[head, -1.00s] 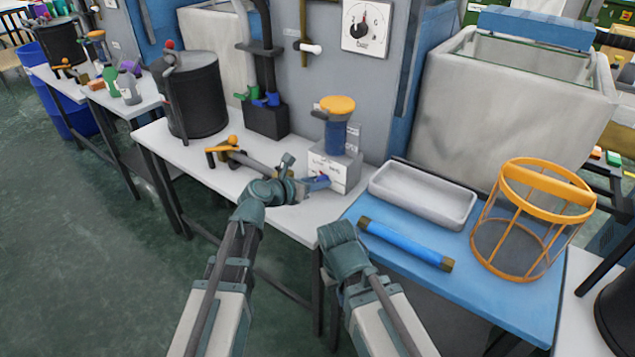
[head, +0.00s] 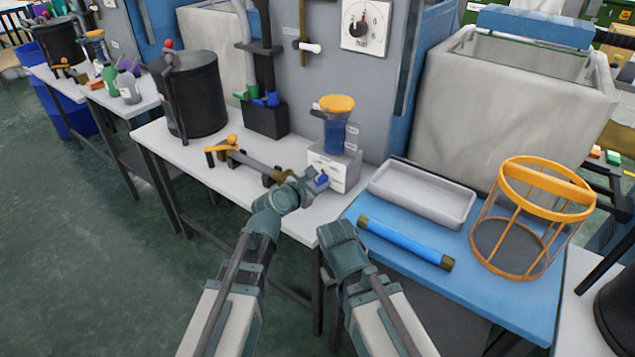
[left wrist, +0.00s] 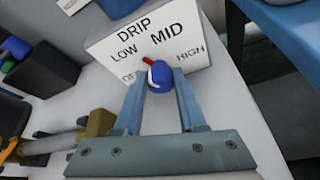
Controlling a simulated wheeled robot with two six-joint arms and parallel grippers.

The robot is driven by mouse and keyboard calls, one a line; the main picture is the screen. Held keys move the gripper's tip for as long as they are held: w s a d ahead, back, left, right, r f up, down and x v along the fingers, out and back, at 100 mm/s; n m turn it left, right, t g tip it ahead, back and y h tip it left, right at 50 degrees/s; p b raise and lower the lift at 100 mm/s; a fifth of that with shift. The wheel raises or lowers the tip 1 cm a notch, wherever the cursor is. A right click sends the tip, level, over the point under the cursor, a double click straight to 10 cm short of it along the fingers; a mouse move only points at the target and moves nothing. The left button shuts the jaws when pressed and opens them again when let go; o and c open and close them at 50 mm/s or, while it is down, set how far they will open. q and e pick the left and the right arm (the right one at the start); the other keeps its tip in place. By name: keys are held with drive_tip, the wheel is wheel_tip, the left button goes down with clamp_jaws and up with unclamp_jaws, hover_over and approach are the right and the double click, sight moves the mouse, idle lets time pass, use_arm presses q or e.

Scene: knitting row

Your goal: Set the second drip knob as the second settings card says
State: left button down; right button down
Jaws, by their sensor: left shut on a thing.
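The white drip box (head: 335,170) stands at the right end of the white bench, with a blue container with a yellow top (head: 337,118) on it. In the left wrist view its face (left wrist: 110,42) reads DRIP, with LOW, MID, HIGH and a partly hidden word at lower left. The blue drip knob (left wrist: 160,77) has a red pointer (left wrist: 149,61), which points up-left, between LOW and MID. My left gripper (left wrist: 158,88) is shut on the knob, a finger on each side. My right gripper's wrist (head: 340,246) is low in the head view; its fingers are hidden. I cannot make out a settings card.
A yellow-handled tool (head: 240,158) lies left of the box. A black drum (head: 195,95) stands farther left. On the blue table to the right are a grey tray (head: 425,213), a blue tube (head: 405,243) and an orange wire basket (head: 487,220). A dial (head: 364,27) is on the wall.

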use_arm(q)
drive_tip(key=m, duration=0.1)
drive_tip(key=m+t+y+b, duration=0.1)
drive_tip(key=m+b, duration=0.1)
drive_tip(key=shift+s+d+f+t, duration=0.15)
drive_tip(key=shift+s+f+t, duration=0.1)
drive_tip(key=shift+f+t, duration=0.05)
drive_tip(key=shift+m+t+y+b, duration=0.6)
drive_tip(key=shift+m+t+b, duration=0.45)
drive_tip(key=shift+m, duration=0.65)
drive_tip(key=c, duration=0.5)
unclamp_jaws()
